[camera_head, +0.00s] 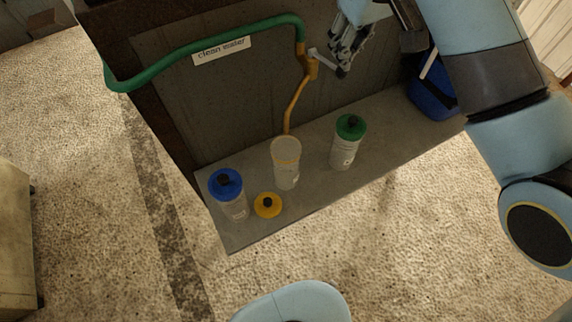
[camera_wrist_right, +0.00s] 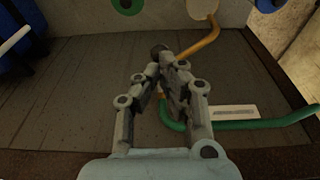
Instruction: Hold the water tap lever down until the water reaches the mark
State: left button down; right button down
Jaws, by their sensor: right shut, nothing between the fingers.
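The water tap (camera_head: 308,68) is a brass fitting on a dark panel, with a pale lever (camera_head: 322,58) pointing right. Its spout bends down to an open clear bottle (camera_head: 286,170) on the shelf. No water level or mark can be made out in the bottle. My right gripper (camera_head: 341,72) is shut and empty, close beside the lever's free end; I cannot tell if they touch. My left gripper is out of view.
A blue-capped bottle (camera_head: 236,207), a loose yellow cap (camera_head: 267,206) and a green-capped bottle (camera_head: 345,152) stand on the grey shelf (camera_head: 310,200). A blue bin (camera_head: 430,98) is at the right. A green hose (camera_head: 200,53) runs above the "clean water" label (camera_head: 221,48).

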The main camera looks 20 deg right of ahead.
aim_at(343, 71)
jog(key=shift+f+b, duration=0.6)
jog(key=shift+f, duration=1.55)
dwell(5.8)
